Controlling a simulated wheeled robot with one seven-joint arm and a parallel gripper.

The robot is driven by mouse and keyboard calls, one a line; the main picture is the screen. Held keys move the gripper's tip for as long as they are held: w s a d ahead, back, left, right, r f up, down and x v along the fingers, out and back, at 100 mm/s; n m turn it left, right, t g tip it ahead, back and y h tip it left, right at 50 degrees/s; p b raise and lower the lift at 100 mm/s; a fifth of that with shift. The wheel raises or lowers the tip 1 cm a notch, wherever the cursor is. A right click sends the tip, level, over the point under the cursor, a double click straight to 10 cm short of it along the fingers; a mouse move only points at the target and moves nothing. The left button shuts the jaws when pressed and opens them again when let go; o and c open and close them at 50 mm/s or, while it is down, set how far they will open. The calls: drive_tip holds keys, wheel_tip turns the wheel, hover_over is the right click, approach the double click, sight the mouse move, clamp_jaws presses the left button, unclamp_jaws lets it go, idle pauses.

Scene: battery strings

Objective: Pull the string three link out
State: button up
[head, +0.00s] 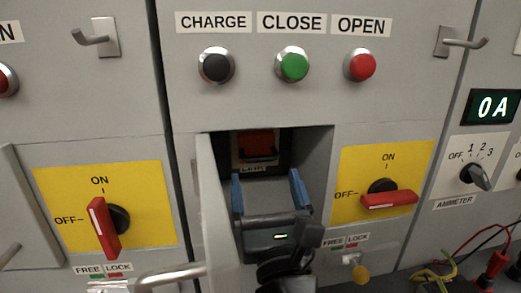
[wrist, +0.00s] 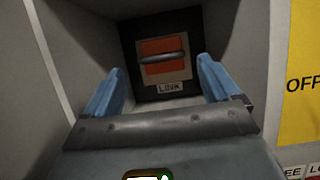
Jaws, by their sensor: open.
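The link (head: 258,146) is a red-orange block at the back of a dark recess in the middle cabinet. In the wrist view the link (wrist: 163,56) has a grey horizontal bar handle across it and a LINK label below. My gripper (head: 270,182) is at the mouth of the recess, its two blue fingers spread wide. In the wrist view my gripper (wrist: 160,88) points at the link, with one finger on each side and a gap ahead of the handle. Nothing is between the fingers.
An open door (head: 216,210) stands along the recess's left side. A red rotary switch (head: 390,198) on a yellow plate is close to the right, and another red switch (head: 104,228) is to the left. CHARGE, CLOSE and OPEN buttons sit above. Cables (head: 455,268) lie at lower right.

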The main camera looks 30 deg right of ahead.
sight(262, 160)
drive_tip(key=p+x, duration=0.2)
drive_tip(key=x, duration=0.4)
drive_tip(key=shift+w+d+r, duration=0.1)
drive_tip(key=shift+w+d, duration=0.05)
drive_tip(key=shift+w, duration=0.05)
drive_tip(key=shift+c, duration=0.3)
